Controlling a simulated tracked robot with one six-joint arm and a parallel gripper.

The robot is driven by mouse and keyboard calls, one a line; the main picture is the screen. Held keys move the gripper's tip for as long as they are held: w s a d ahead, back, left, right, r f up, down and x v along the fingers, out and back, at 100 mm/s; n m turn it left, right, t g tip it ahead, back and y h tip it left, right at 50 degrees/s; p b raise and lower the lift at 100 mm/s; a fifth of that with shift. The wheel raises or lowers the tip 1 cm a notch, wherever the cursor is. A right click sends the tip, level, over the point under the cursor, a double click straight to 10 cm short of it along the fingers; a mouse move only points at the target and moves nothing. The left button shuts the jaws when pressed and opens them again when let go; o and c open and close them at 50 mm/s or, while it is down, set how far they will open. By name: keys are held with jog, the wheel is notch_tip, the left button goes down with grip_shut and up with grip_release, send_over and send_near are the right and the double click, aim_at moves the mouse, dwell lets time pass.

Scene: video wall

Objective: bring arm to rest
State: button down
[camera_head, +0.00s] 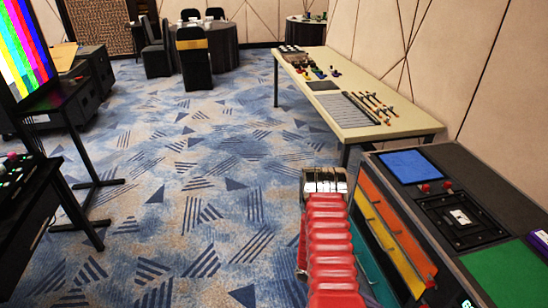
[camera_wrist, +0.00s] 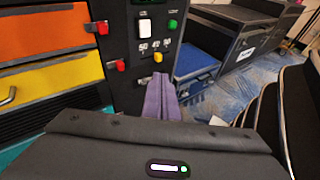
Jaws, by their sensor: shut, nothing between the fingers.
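My gripper (camera_wrist: 161,97) shows in the wrist view as two purple fingers, closed together with nothing between them. It is in front of the dark cabinet panel (camera_wrist: 128,75), below a white switch and a green button. I cannot tell whether the fingertips touch the panel. I cannot make out the gripper in the head view.
A dark cabinet (camera_head: 455,165) with orange and yellow drawers stands close at the right. Beyond it is a long table (camera_head: 345,112) with tools. A screen and dark stand (camera_head: 70,130) are at left. The patterned carpet (camera_head: 190,190) between is clear.

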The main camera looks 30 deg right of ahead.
jog(key=w+a+r+m+t+y, duration=0.2)
jog(key=w+a+r+t, duration=0.15)
jog(key=a+r, duration=0.45)
jog(key=w+a+r+m+t+y, duration=0.2)
jog(key=w+a+r+m, duration=0.15)
jog(key=a+r, duration=0.45)
jog(key=w+a+r+m+t+y, duration=0.25)
jog(key=w+a+r, duration=0.3)
jog(key=r, duration=0.45)
jog(key=s+a+r+n+t+y, duration=0.1)
jog(key=s+a+r+t, duration=0.1)
jog(key=a+r+t, duration=0.7)
jog(key=a+r, duration=0.6)
jog(key=r, duration=0.4)
jog(key=shift+s+a+r+n+y, duration=0.15)
jog(key=shift+a+r+n+y, duration=0.15)
jog(key=shift+a+r+y, duration=0.1)
jog(key=shift+f, duration=0.1)
jog(key=shift+d, duration=0.1)
